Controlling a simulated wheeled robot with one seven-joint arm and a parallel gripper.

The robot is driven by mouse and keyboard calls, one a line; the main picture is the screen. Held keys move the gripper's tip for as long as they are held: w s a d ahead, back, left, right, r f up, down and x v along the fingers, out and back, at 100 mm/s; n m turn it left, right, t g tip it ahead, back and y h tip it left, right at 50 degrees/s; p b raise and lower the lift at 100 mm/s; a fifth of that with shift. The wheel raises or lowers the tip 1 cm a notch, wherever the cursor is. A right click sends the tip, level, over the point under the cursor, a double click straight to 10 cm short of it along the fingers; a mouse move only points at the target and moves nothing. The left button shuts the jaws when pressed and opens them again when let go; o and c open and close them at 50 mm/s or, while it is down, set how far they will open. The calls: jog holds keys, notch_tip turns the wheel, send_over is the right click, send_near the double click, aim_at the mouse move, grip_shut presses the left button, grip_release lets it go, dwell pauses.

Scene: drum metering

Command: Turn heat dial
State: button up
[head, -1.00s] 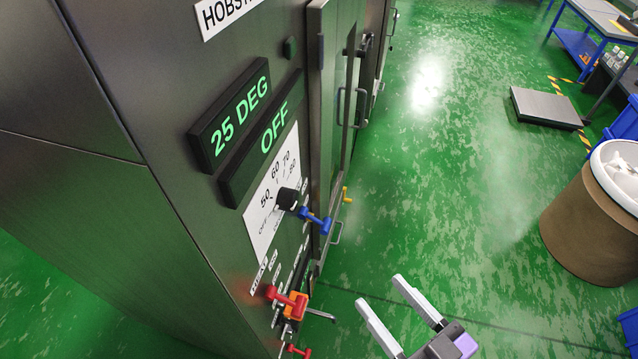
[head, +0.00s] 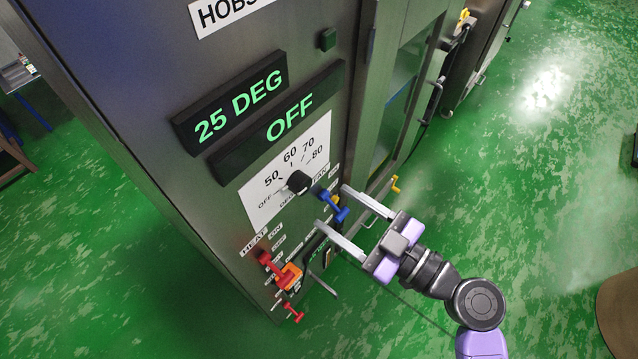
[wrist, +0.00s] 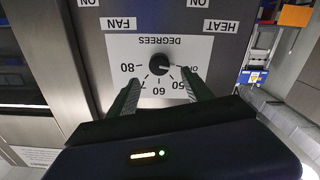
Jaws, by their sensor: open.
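The heat dial is a round black knob (head: 299,181) on a white scale plate (head: 264,202) marked OFF, 50, 60, 70 and 80. In the wrist view the dial (wrist: 158,64) appears upside down, centred beyond and between the fingers, with its white mark toward OFF. My gripper (head: 331,206) is open and empty, its two fingers pointing at the panel just below and right of the dial. In the wrist view my gripper (wrist: 162,92) has a finger on each side of the dial. I cannot tell whether either finger touches the panel.
A blue lever (head: 334,206) sits close by my fingers. A red lever (head: 272,266) and an orange part (head: 290,277) are lower left. Displays read 25 DEG (head: 236,110) and OFF (head: 290,118). Green floor (head: 520,190) is open at right.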

aim_at(306, 188)
jog(key=p+x, duration=0.2)
jog(key=x, duration=0.4)
jog(key=shift+w+a+r+p, duration=0.1)
jog(key=shift+w+r+p, duration=0.05)
jog(key=shift+p, duration=0.2)
jog(key=shift+w+a, duration=0.4)
jog(key=shift+a, duration=0.15)
grip_shut()
